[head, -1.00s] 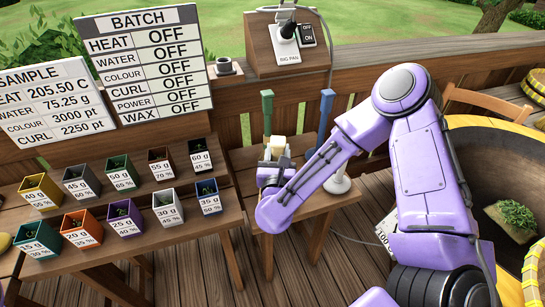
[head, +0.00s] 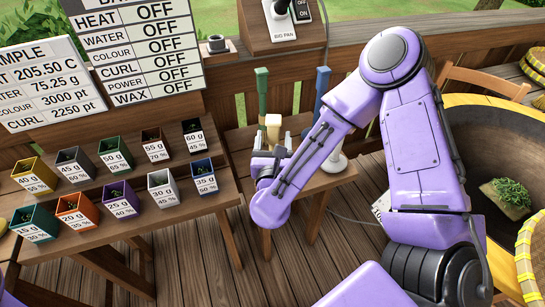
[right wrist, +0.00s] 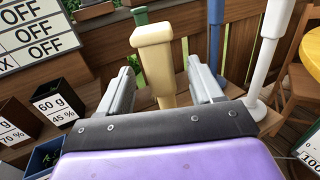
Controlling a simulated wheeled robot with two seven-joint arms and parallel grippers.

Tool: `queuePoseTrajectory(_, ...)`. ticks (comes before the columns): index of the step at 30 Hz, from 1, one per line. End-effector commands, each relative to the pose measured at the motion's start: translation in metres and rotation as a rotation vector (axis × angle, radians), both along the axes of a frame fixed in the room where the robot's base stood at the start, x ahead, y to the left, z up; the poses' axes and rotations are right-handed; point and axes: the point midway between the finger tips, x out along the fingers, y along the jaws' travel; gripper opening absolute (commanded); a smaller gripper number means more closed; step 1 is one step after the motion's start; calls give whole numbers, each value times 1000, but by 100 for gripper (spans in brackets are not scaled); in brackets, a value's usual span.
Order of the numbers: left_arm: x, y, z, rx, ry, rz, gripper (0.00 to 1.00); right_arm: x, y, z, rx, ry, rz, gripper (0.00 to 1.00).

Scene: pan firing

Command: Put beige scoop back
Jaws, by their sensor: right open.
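In the right wrist view, the beige handle (right wrist: 155,62) rises between the two grey fingers of my right gripper (right wrist: 163,85). The fingers are open, one on each side, with visible gaps. In the head view my right gripper (head: 272,145) is low around the handle. The scoop's lower end is hidden by the gripper. My left gripper is out of view.
A white scoop (head: 336,150) stands right of the blue one. Several labelled sample boxes (head: 120,198) fill the shelf at left. A big pan (head: 480,160) stands at right. A wooden railing (head: 400,90) runs behind the table.

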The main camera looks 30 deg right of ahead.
Motion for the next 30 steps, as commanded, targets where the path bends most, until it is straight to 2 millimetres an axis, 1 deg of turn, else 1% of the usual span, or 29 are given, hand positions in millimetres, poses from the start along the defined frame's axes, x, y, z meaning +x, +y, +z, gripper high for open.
queuePoseTrajectory(1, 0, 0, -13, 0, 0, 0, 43, -11, 11, -6, -4, -2, 10, 65)
queuePoseTrajectory(5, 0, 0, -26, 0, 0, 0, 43, -40, 31, -6, -4, -2, 10, 65)
queuePoseTrajectory(7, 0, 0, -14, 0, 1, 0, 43, -50, 38, 2, -6, 2, 7, 65)
queuePoseTrajectory(9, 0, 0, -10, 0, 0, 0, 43, -57, 43, 1, -6, 3, 5, 65)
queuePoseTrajectory(13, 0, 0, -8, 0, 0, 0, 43, -64, 47, 0, -3, 1, 3, 65)
queuePoseTrajectory(18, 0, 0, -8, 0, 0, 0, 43, -66, 48, -2, -3, 1, 0, 65)
queuePoseTrajectory(20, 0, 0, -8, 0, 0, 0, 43, -66, 48, -6, -41, 36, 12, 65)
queuePoseTrajectory(22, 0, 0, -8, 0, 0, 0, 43, -64, 49, -24, -201, 177, 62, 65)
queuePoseTrajectory(23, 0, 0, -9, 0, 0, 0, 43, -63, 50, -37, -314, 277, 100, 65)
queuePoseTrajectory(25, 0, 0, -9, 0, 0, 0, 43, -67, 51, -83, -657, 579, 237, 65)
queuePoseTrajectory(26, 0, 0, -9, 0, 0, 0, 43, -72, 51, -108, -825, 725, 320, 65)
queuePoseTrajectory(27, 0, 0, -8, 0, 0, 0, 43, -84, 48, -143, -1051, 921, 446, 65)
queuePoseTrajectory(29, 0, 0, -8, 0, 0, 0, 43, -112, 40, -194, -1367, 1182, 670, 65)
queuePoseTrajectory(30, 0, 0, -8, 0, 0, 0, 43, -135, 33, -224, -1553, 1324, 838, 65)
